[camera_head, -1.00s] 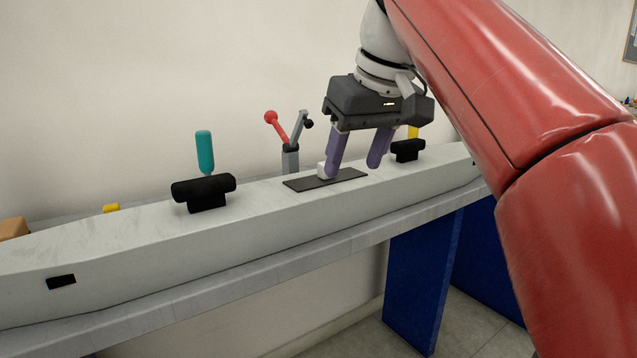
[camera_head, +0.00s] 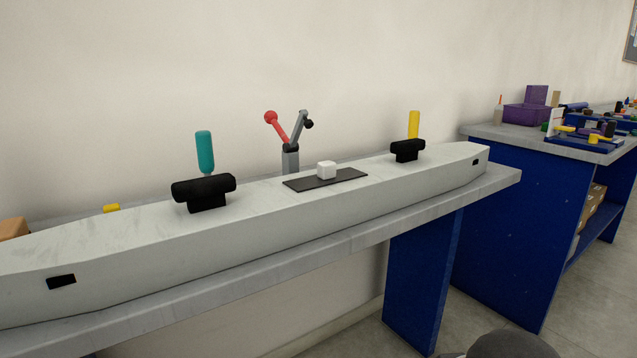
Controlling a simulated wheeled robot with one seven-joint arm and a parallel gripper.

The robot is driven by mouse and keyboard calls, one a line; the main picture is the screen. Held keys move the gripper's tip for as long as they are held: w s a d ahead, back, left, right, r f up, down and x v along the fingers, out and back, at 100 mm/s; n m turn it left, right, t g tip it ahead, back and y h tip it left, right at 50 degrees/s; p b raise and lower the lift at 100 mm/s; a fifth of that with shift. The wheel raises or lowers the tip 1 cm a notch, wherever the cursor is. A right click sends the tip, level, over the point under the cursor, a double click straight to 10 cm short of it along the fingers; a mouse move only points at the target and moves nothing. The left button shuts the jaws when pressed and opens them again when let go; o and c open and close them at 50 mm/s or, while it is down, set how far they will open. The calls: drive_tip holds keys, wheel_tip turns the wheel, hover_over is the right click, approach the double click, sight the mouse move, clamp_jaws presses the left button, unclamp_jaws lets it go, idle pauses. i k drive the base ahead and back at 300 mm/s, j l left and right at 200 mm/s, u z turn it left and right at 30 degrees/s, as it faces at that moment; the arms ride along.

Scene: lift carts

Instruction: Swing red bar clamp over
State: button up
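The red bar clamp (camera_head: 279,129) stands behind the long grey beam, on a grey post (camera_head: 291,160). Its red bar with a round red knob leans up to the left. The post's foot is hidden behind the beam. My gripper is out of view.
The grey beam (camera_head: 250,240) lies along a bench (camera_head: 400,222) by the wall. Black T-shaped blocks (camera_head: 205,190) (camera_head: 408,149) sit on it, with teal (camera_head: 204,152) and yellow (camera_head: 413,124) handles behind. A blue bench (camera_head: 520,220) with clutter stands at right.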

sight(271, 117)
drive_tip(key=k+j, duration=0.15)
drive_tip(key=j, duration=0.25)
drive_tip(key=k+j+u, duration=0.1)
drive_tip(key=j, duration=0.25)
drive_tip(key=k+j, duration=0.1)
drive_tip(key=j, duration=0.3)
drive_tip(key=l, duration=0.35)
drive_tip(key=i+l+z, duration=0.1)
drive_tip(key=l, duration=0.25)
